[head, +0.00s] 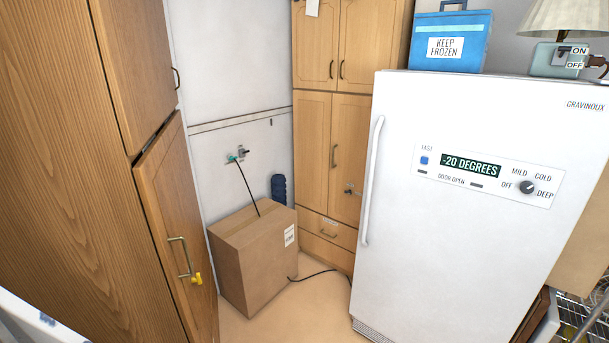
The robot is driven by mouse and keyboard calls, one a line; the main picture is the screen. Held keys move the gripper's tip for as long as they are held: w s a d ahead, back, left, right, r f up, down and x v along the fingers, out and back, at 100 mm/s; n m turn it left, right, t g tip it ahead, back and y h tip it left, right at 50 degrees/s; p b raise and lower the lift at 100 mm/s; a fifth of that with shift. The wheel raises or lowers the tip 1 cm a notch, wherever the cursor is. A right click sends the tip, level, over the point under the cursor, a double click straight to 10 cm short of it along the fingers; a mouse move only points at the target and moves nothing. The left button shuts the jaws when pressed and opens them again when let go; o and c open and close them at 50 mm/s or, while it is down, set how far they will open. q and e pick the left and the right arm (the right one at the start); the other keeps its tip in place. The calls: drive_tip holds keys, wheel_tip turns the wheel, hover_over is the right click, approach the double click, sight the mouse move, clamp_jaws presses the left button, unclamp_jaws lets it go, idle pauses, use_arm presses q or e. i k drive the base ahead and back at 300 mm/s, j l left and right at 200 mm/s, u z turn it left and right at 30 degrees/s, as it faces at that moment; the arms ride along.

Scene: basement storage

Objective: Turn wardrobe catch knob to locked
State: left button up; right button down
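A tall wooden wardrobe (60,130) fills the left side of the head view. Its lower door (172,215) stands slightly proud of the frame and has a metal bar handle (181,257). A small yellow knob (197,279) sits just beside the lower end of that handle. A second wooden cabinet (312,125) stands at the back, with a small grey knob or catch (350,191) on its right lower door. No locked or unlocked marking is readable at either knob. Neither of my grippers is in view.
A cardboard box (250,262) stands on the floor between wardrobe and back cabinet, with a dark cable beside it. A white freezer (470,230) with a dial (527,187) fills the right. Bare floor (290,318) shows at the bottom centre.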

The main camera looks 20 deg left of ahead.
sight(197, 278)
drive_tip(key=i+l, duration=0.15)
drive_tip(key=i, duration=0.15)
drive_tip(key=i+u, duration=0.1)
drive_tip(key=u, duration=0.25)
drive_tip(key=i+l+u, duration=0.1)
drive_tip(key=u, duration=0.3)
drive_tip(key=l+u, duration=0.15)
drive_tip(key=u, duration=0.85)
drive_tip(key=i+l, duration=0.05)
